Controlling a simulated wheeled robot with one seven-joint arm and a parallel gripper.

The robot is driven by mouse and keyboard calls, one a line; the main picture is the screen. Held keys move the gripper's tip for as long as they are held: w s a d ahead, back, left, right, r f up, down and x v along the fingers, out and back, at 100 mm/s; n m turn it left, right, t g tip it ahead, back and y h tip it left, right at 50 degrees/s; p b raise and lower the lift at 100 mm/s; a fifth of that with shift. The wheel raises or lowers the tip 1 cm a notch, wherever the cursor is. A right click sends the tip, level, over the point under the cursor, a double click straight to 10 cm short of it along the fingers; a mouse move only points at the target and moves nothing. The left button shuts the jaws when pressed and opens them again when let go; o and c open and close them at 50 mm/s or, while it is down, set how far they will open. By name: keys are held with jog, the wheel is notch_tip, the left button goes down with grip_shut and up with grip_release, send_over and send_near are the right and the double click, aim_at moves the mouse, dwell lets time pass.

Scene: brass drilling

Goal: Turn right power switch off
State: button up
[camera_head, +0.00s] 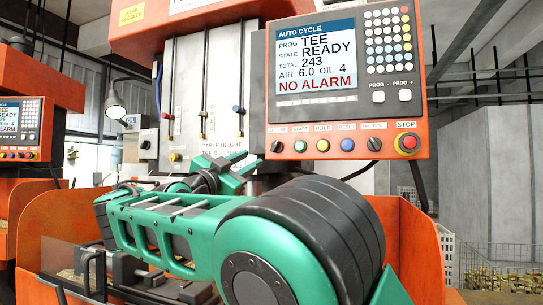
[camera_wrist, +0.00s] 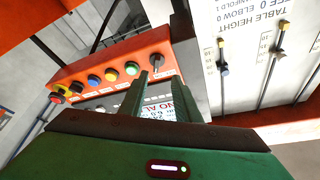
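The right machine's control panel (camera_head: 345,108) is orange with a lit screen. A black rotary switch (camera_head: 277,146) sits at the left end of its button row, under a label too small to read surely. In the wrist view, which is upside down, this switch (camera_wrist: 156,61) is at the right end of the row, just beyond my fingertips. My gripper (camera_head: 243,162) is left of the switch in the head view. In the wrist view, my gripper (camera_wrist: 160,77) has its two green fingers apart, with nothing between them. No contact with the switch is visible.
Green, yellow and blue buttons, a second black knob (camera_head: 374,144) and a red stop button (camera_head: 408,142) share the row. Levers (camera_head: 205,105) stand left of the panel. A second machine (camera_head: 24,130) is at the far left. Orange guards (camera_head: 408,235) flank my arm.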

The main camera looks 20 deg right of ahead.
aim_at(273, 148)
jog(key=x, duration=1.1)
jog(key=shift+s+d+r, duration=0.15)
jog(key=shift+d, duration=0.25)
grip_shut()
